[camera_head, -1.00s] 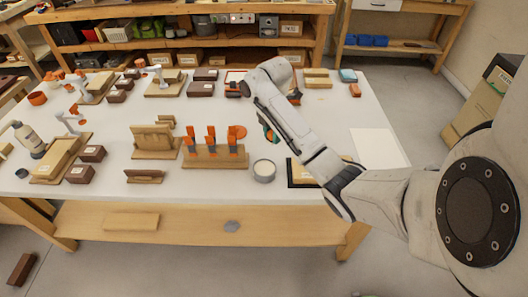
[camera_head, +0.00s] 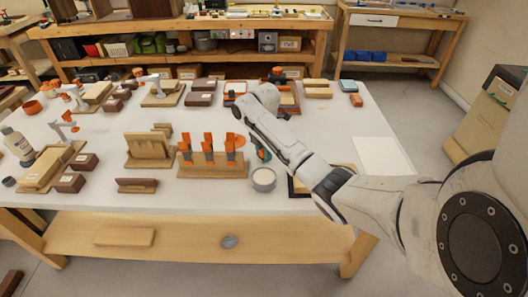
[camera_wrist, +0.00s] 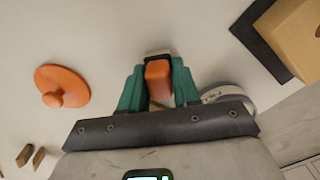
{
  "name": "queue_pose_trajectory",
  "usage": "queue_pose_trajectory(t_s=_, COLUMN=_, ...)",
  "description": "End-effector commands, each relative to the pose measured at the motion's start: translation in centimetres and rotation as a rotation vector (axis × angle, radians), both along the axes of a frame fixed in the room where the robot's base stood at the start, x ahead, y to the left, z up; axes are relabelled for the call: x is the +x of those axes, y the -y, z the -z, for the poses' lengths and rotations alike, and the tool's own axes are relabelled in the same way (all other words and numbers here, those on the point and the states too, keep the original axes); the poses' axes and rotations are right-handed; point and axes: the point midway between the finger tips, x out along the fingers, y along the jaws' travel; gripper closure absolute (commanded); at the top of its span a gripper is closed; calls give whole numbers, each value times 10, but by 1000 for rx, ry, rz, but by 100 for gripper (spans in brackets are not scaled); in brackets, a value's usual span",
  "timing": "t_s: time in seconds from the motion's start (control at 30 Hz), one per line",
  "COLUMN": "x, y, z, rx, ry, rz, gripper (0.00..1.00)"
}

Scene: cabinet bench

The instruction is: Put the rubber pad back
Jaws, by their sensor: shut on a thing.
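My gripper (camera_wrist: 159,86) has green fingers, shut on an orange block-like thing (camera_wrist: 158,78) with a dark band at its far end. I cannot tell whether this is the rubber pad, and no other thing is clearly a rubber pad. In the head view my gripper (camera_head: 262,153) is mostly hidden by my arm, just behind a round white-topped container (camera_head: 263,179). That container (camera_wrist: 230,95) is partly hidden by my gripper in the wrist view. An orange round lid with a knob (camera_wrist: 62,87) lies to the left, apart from the fingers.
A wooden stand (camera_head: 212,170) with orange clamps is left of my gripper. A dark-edged mat (camera_wrist: 258,45) with a wooden block (camera_wrist: 296,38) lies to the right. Wooden holders (camera_head: 150,150) and boxes fill the table's left. A white sheet (camera_head: 380,155) lies at the right.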

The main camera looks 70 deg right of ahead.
Motion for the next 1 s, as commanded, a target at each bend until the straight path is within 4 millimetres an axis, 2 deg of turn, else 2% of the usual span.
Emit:
queue_pose_trajectory(t_s=0.3, x=0, y=0, z=3, rx=0, ry=1, rz=0, gripper=93)
queue_pose_trajectory(t_s=0.33, x=0, y=0, z=3, rx=0, ry=1, rz=0, gripper=68)
queue_pose_trajectory(t_s=0.6, x=0, y=0, z=2, rx=0, ry=1, rz=0, gripper=44)
queue_pose_trajectory(t_s=0.87, x=0, y=0, z=0, rx=0, ry=1, rz=0, gripper=44)
queue_pose_trajectory(t_s=1.0, x=1, y=1, z=-12, rx=-2, ry=3, rz=-1, gripper=44)
